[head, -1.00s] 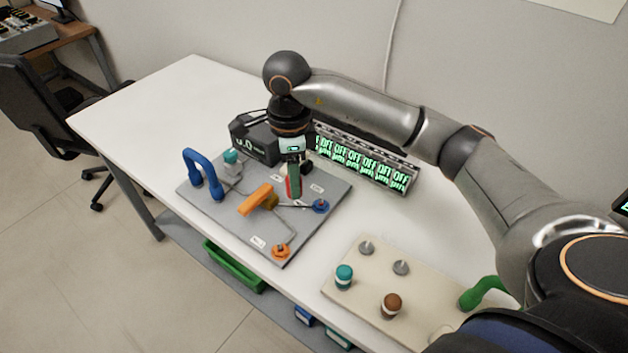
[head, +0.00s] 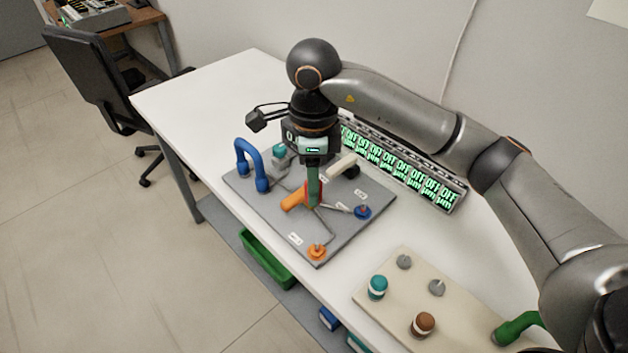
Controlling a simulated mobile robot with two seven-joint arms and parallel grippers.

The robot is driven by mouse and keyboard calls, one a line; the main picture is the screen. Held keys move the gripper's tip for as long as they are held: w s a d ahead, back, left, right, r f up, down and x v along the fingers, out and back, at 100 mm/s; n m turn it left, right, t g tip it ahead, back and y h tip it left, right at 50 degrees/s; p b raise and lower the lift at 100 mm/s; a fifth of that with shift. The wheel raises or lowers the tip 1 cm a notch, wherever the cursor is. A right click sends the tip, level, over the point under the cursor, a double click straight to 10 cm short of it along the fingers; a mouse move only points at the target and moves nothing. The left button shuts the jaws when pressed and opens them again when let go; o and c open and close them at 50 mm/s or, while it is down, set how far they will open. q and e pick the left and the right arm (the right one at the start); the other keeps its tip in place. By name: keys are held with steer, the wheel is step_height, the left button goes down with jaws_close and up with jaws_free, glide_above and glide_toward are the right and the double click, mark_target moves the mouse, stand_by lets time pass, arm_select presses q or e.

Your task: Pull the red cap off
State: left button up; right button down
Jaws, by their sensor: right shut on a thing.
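My right gripper (head: 313,196) points straight down over the grey panel (head: 338,238), its green finger in front. It is shut on the red cap (head: 320,188), which shows only as a narrow red strip beside the finger. The finger hides most of the cap, and I cannot tell whether the cap is still seated or lifted. My left gripper is not in view.
The panel carries a blue handle (head: 240,154), an orange handle (head: 292,201), a cream handle (head: 340,166), a blue knob (head: 362,212) and an orange knob (head: 317,252). A beige board (head: 388,310) with teal and brown caps stands right. A green-lit display (head: 400,168) stands behind.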

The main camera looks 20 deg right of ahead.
steer(key=shift+r+p, duration=1.2)
steer(key=shift+r, duration=0.95)
steer(key=shift+r+p, duration=1.05)
steer(key=shift+r, duration=0.45)
